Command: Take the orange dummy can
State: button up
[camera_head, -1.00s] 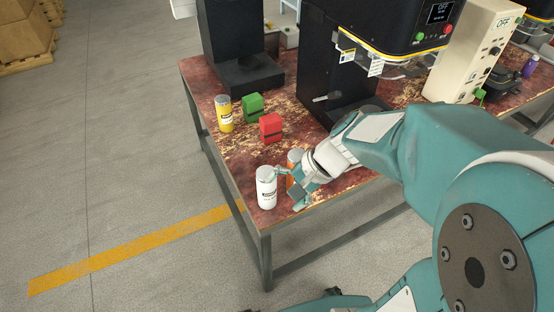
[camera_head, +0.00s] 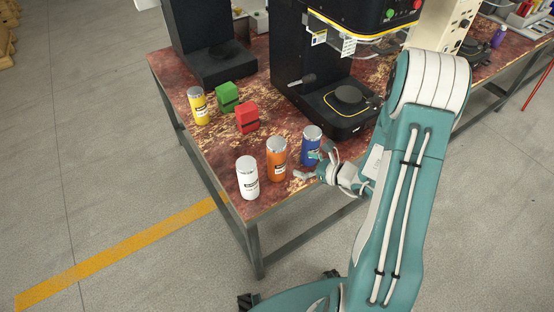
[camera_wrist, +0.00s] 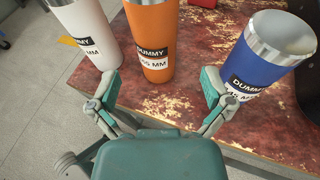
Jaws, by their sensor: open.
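The orange dummy can (camera_head: 277,160) stands upright near the table's front corner, between a white can (camera_head: 247,178) and a blue can (camera_head: 311,146). In the wrist view the orange can (camera_wrist: 154,42) is ahead of my gripper (camera_wrist: 162,90), between the lines of its two spread fingers. My gripper (camera_head: 312,166) is open and empty, apart from the orange can. In the wrist view the left fingertip is near the base of the white can (camera_wrist: 88,32) and the right fingertip is close to the blue can (camera_wrist: 266,58); contact cannot be told.
A yellow can (camera_head: 199,106), a green block (camera_head: 227,97) and a red block (camera_head: 246,118) stand farther back on the worn red table (camera_head: 215,145). A black seamer machine (camera_head: 345,115) stands behind the blue can. The table's front edge is close to the cans.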

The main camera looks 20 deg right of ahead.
aim_at(276, 157)
jog(key=x, duration=0.9)
jog(key=shift+a+f, duration=0.15)
jog(key=shift+a, duration=0.35)
jog(key=c, duration=1.1)
